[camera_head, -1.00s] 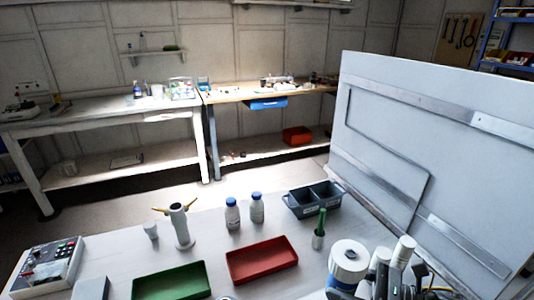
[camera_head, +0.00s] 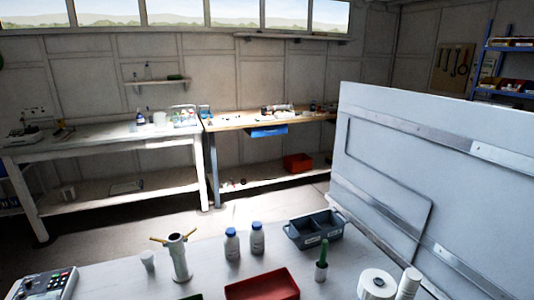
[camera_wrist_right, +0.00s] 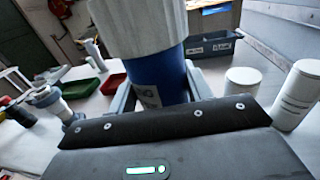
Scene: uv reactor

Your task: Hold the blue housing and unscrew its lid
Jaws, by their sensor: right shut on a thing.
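The blue housing (camera_wrist_right: 165,80) is upright between the fingers of my right gripper (camera_wrist_right: 165,92) in the right wrist view. The gripper is shut on its blue body, below the lid. The white lid (camera_wrist_right: 130,25) sits on top of the housing, its upper part cut off by the picture edge. In the head view, the white round top at the bottom right (camera_head: 377,281) appears to be this lid; the blue body and my right gripper are not visible there. My left gripper is not in either view.
White cylinders (camera_wrist_right: 242,82) (camera_wrist_right: 297,95) stand right of the housing. A red tray (camera_head: 262,286), two blue-capped bottles (camera_head: 232,244) (camera_head: 257,239), a grey divided bin (camera_head: 315,230) and a green-handled brush (camera_head: 322,262) occupy the table. A large grey panel (camera_head: 430,170) rises at the right.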

